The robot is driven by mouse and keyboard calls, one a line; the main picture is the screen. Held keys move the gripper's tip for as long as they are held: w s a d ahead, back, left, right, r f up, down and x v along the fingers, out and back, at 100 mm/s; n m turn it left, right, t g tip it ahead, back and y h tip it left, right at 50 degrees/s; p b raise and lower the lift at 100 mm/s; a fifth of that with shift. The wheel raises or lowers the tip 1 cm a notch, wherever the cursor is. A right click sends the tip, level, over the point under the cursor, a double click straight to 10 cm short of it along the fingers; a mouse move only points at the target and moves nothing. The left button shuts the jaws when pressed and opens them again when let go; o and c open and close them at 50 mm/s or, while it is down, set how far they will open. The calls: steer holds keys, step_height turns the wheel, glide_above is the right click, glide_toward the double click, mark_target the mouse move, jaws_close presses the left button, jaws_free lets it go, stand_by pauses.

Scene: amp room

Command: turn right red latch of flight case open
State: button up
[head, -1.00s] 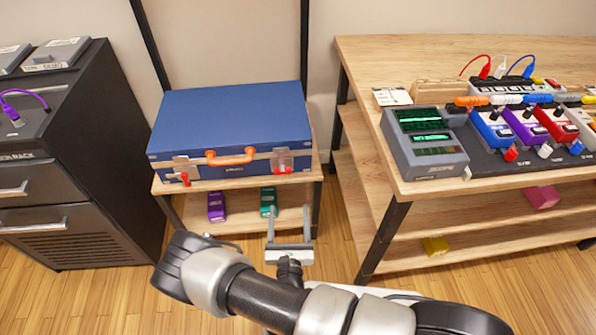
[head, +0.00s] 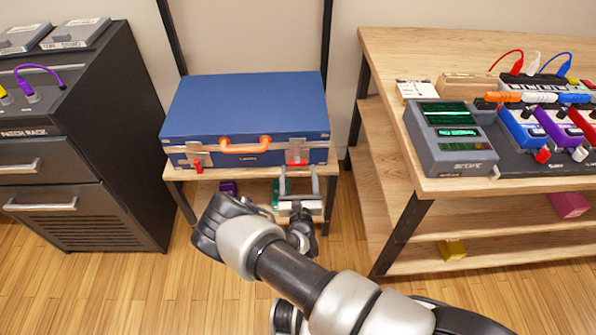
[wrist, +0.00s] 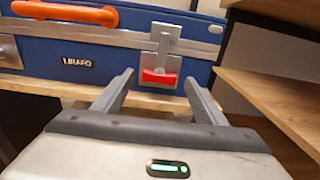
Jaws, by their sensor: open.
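The blue flight case (head: 245,105) lies closed on a low wooden stand, its orange handle (head: 245,146) facing me. Its right red latch (head: 297,162) is a red tab on a metal plate at the front right. In the wrist view the right latch (wrist: 159,77) has its red tab level across the bottom of an upright metal strip. My gripper (head: 299,178) is open and empty, just in front of and slightly below this latch. In the wrist view the fingers (wrist: 159,82) sit to either side of the red tab, apparently short of touching it.
The left red latch (head: 197,165) hangs at the case's front left. A dark drawer cabinet (head: 75,150) stands left. A wooden pedal table (head: 405,170) stands close on the right. Purple (head: 229,188) and green items lie on the stand's lower shelf.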

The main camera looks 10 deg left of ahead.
mark_target(298, 161)
steer(key=shift+x, duration=1.15)
steer(key=c, duration=1.1)
steer(key=shift+o, duration=0.2)
